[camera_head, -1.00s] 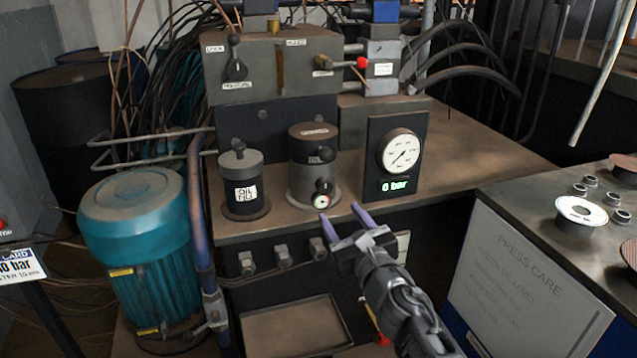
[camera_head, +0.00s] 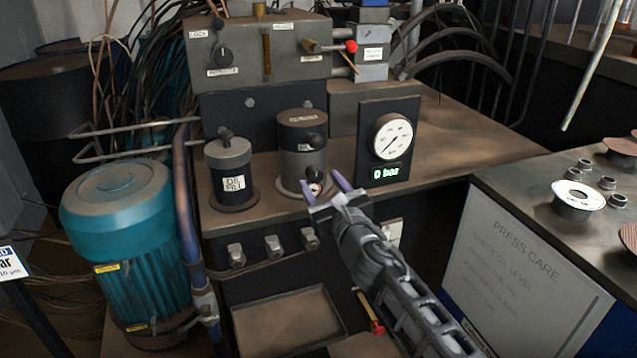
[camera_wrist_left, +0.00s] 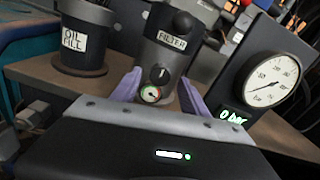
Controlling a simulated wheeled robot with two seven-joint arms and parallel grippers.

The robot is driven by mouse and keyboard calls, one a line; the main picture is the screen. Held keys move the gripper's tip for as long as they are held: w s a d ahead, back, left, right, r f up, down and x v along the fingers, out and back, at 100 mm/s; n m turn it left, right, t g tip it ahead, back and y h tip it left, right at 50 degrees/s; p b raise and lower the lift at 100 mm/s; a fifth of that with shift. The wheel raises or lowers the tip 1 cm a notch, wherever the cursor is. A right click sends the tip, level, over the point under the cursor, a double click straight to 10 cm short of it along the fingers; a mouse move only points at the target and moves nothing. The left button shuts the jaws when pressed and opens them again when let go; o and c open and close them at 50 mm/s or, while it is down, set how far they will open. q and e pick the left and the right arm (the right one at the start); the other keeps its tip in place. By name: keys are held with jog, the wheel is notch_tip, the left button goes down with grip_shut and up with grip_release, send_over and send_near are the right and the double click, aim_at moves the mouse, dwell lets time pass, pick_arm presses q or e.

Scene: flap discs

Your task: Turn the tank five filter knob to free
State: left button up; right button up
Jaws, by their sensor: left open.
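The filter housing (camera_head: 303,158) is a grey cylinder with a dark brown cap on the machine's bench. In the left wrist view the housing (camera_wrist_left: 173,52) has a FILTER label, a large black knob (camera_wrist_left: 183,24) above it and a small black knob (camera_wrist_left: 158,73) below. A small round dial (camera_wrist_left: 150,94) with red and green sits under the small knob. My left gripper (camera_head: 320,180) is open, its purple fingers pointing at the lower front of the housing, one on each side of the small knob in the wrist view. Contact cannot be told. My right gripper is not in view.
The oil fill canister (camera_head: 231,172) stands left of the filter. A pressure gauge (camera_head: 391,137) on a black panel stands right, with a display (camera_head: 388,173) reading 0 bar. A teal motor (camera_head: 124,245) is at left. A grey cabinet (camera_head: 540,195) stands at right.

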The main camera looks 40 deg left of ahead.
aim_at(314, 174)
pick_arm(q)
jog(key=shift+x, duration=1.15)
grip_shut()
